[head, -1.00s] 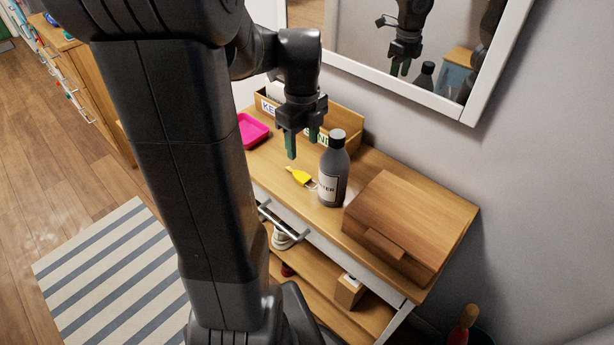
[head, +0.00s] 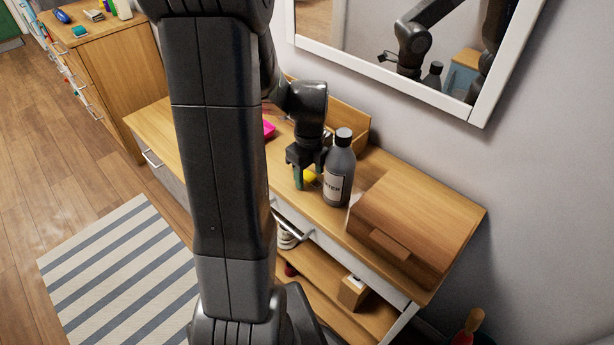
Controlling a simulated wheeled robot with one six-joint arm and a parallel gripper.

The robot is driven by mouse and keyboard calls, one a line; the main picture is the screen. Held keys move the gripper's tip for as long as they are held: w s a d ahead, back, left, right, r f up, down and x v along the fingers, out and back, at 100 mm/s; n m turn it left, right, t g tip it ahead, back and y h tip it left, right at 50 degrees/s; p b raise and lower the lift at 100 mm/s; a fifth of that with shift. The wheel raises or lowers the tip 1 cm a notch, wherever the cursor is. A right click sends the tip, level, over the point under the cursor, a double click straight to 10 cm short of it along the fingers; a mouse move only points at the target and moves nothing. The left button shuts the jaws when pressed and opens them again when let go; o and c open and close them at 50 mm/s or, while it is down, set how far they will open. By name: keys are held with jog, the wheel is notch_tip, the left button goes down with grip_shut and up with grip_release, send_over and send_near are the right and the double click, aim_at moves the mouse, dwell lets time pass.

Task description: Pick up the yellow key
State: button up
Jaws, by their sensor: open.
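The yellow key (head: 309,177) lies on the wooden top of the console table, close to the left of the grey bottle. Only a small yellow part of it shows behind my gripper. My gripper (head: 307,182) is low over the table, pointing down, with its green-padded fingers open at the key. I cannot tell whether the fingers touch the key or the table.
A grey bottle (head: 339,170) stands upright just right of my gripper. A wooden box (head: 415,225) sits further right on the console table (head: 322,217). A pink tray (head: 269,129) and a wooden organiser (head: 347,122) are behind my arm. A mirror (head: 465,114) hangs on the wall.

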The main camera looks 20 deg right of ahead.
aim_at(309, 176)
jog(key=shift+c, duration=0.4)
jog(key=c, duration=1)
notch_tip(309, 176, up, 18)
jog(key=shift+r+p, duration=0.1)
jog(key=shift+p, duration=0.65)
